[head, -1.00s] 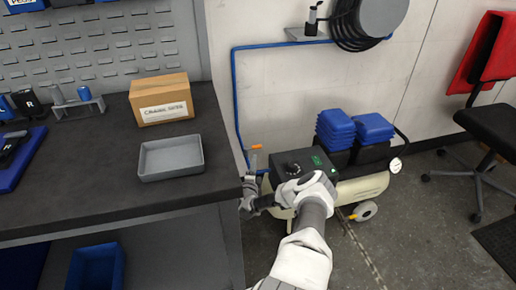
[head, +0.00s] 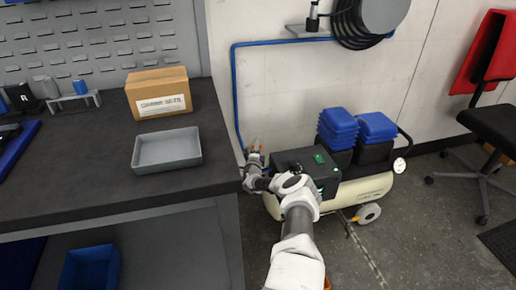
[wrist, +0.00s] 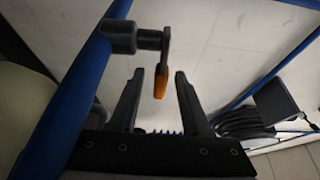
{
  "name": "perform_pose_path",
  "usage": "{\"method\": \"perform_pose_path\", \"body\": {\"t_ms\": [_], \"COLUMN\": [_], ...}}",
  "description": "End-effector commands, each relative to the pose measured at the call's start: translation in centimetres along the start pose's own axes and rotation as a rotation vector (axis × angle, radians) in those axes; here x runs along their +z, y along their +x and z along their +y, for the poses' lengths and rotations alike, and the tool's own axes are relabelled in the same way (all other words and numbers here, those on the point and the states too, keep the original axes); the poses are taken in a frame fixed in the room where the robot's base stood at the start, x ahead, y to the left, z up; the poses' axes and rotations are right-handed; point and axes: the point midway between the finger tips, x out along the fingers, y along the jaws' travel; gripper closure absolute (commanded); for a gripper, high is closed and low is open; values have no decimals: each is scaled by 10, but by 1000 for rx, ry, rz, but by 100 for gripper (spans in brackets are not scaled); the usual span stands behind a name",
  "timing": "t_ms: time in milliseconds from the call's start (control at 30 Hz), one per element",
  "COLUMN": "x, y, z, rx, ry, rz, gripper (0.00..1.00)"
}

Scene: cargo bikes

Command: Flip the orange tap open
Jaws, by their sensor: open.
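The orange tap (wrist: 161,84) shows in the wrist view as an orange-tipped lever. It hangs from a dark fitting (wrist: 122,37) on the blue pipe (wrist: 75,85). My gripper (wrist: 159,73) is open, and the orange tip appears in the gap between its two fingers, with a visible gap on each side. I cannot tell whether the tip is at the same depth as the fingers. In the head view my gripper (head: 255,147) is at the low end of the blue wall pipe (head: 236,95), beside the bench corner, and mostly covers the tap.
The dark workbench (head: 70,175) is close on the left, with a grey tray (head: 167,150) and a cardboard box (head: 159,92). A cream compressor (head: 362,192) with blue bins (head: 337,128) stands to the right of my gripper.

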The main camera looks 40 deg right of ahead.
Motion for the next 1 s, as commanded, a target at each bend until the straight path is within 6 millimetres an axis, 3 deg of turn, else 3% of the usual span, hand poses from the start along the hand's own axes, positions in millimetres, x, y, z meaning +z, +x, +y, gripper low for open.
{"method": "perform_pose_path", "body": {"t_ms": [200, 467, 1000], "x": [0, 0, 0], "y": [0, 0, 0], "z": [0, 0, 0], "rx": [0, 0, 0], "ry": [0, 0, 0], "rz": [0, 0, 0], "gripper": [52, 99, 100]}}
